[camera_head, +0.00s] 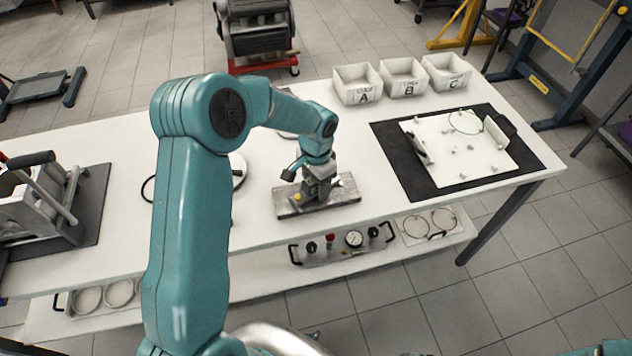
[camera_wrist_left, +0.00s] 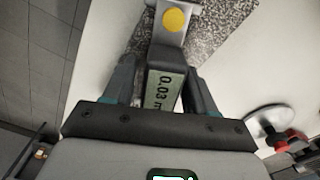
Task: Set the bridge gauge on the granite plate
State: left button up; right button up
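The grey granite plate (camera_head: 345,194) lies on the white bench near its front edge. The bridge gauge (camera_head: 298,197), grey with a yellow button, is at the plate, partly hidden by my left gripper (camera_head: 318,181). In the left wrist view the gauge's display (camera_wrist_left: 163,92) reads 0.03 and sits between the fingers of my left gripper (camera_wrist_left: 163,75), which appear closed on its sides. Speckled granite (camera_wrist_left: 205,30) shows beneath it. Whether the gauge's feet touch the plate cannot be told. My right gripper is not in view.
Bins A (camera_head: 357,86), B (camera_head: 403,78) and C (camera_head: 446,72) stand at the back. A black mat (camera_head: 392,146) with a white board (camera_head: 450,171) lies on the right. A metal fixture (camera_head: 38,215) stands at left. The bench between plate and mat is clear.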

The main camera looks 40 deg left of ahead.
pick_arm(q)
notch_tip(320, 180, up, 12)
jog(key=shift+r, duration=0.25)
dwell(0.5)
jog(key=shift+s+f, duration=0.1)
jog(key=shift+s, duration=0.05)
dwell(0.3)
